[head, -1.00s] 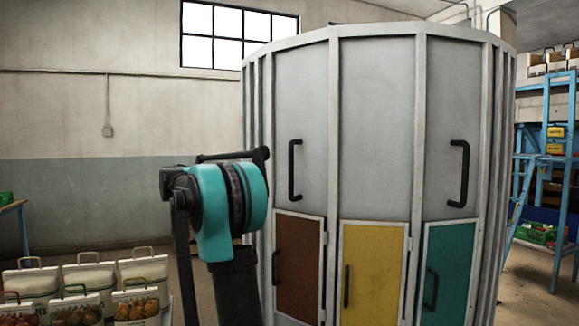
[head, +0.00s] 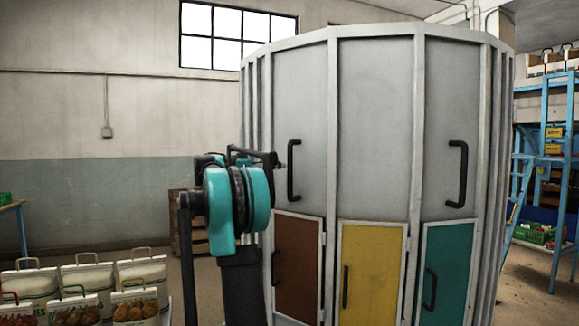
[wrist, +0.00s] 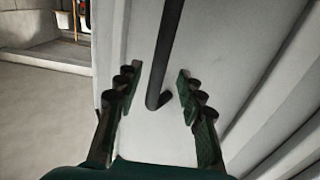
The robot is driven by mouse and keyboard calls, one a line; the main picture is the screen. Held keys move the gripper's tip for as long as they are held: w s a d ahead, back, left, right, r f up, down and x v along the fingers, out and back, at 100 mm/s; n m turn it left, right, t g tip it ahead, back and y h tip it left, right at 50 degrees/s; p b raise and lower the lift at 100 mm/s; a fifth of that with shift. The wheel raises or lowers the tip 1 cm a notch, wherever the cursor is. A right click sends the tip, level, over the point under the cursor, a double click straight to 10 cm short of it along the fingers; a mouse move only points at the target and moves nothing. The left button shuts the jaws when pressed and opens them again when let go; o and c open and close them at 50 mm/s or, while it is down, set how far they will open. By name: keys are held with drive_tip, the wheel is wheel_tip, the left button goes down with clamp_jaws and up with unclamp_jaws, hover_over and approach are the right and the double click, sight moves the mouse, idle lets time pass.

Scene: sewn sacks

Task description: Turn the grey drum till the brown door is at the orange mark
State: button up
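The grey drum (head: 376,110) stands large in the head view, with grey upper panels and black bar handles. The brown door (head: 299,265) is low on its left, beside a yellow door (head: 371,268) and a teal door (head: 448,270). A black bar handle (head: 292,170) is on the panel above the brown door. In the wrist view, my gripper (wrist: 156,86) is open, its fingers on either side of a black bar (wrist: 166,58) on the drum, with gaps on both sides. I cannot make out the orange mark in either view.
White bags (head: 85,278) with handles stand at the lower left. A wooden crate (head: 187,222) is on the floor behind my arm. A blue rack (head: 563,170) stands at the right. Open floor shows left of the drum.

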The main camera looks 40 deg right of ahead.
drive_tip(key=shift+x, duration=2.8)
drive_tip(key=shift+c, duration=0.3)
clamp_jaws()
